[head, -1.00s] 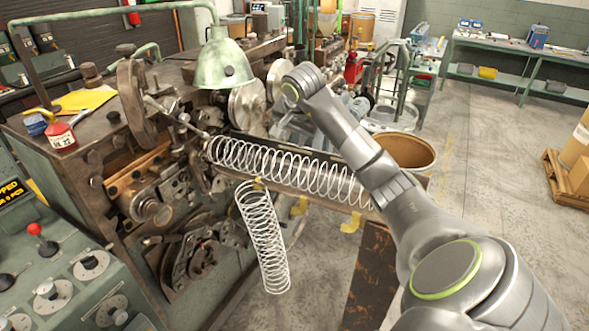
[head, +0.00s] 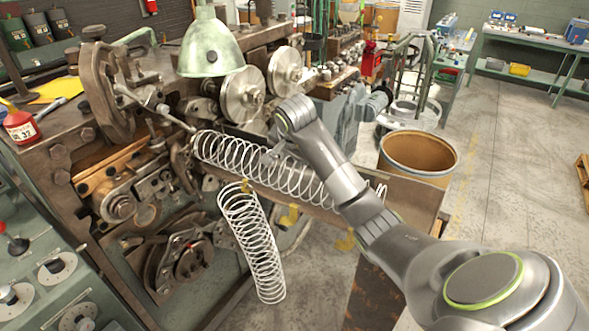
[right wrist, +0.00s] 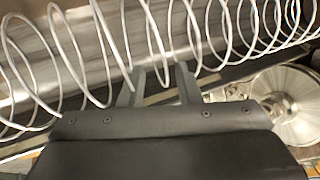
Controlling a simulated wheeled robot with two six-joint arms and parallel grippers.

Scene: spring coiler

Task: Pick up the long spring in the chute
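The long spring (head: 228,152), a wide coil of bright wire, lies along the chute (head: 405,195) that slopes out of the machine. My right arm hides part of its right end. My right gripper (head: 272,154) is at the spring's far side, near its middle, partly hidden by its own wrist. In the right wrist view the gripper (right wrist: 160,76) has its two fingers apart, pointing at the spring's coils (right wrist: 65,60). The fingertips overlap the lower coils there; I cannot tell whether they touch. My left gripper is out of view.
A green lamp shade (head: 212,48) hangs over the machine, beside metal discs (head: 242,95). A brown drum (head: 418,155) stands behind the chute. Open floor (head: 510,160) lies to the right.

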